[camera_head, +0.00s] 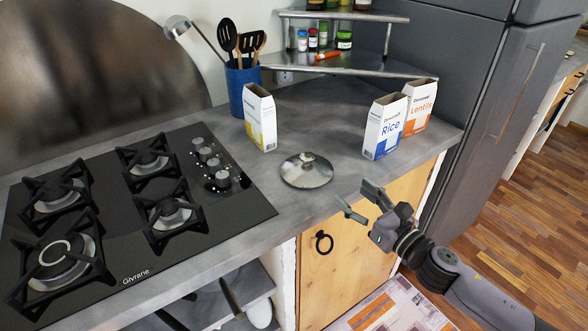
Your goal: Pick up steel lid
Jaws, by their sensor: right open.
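The steel lid (307,171) lies flat on the grey counter, round and shiny with a small knob on top. It is right of the gas hob and left of the rice box. My right gripper (351,191) is open and empty, coming in from the lower right. Its fingers are at the counter's front edge, to the right of the lid and a little nearer, apart from it. The lid is fully in sight. My left gripper is not in view.
The hob (140,200) fills the left counter. A yellow-white box (260,117), rice box (384,126) and lentils box (419,106) stand behind the lid. A blue utensil holder (240,88) and corner shelf (340,66) are farther back. Bare counter surrounds the lid.

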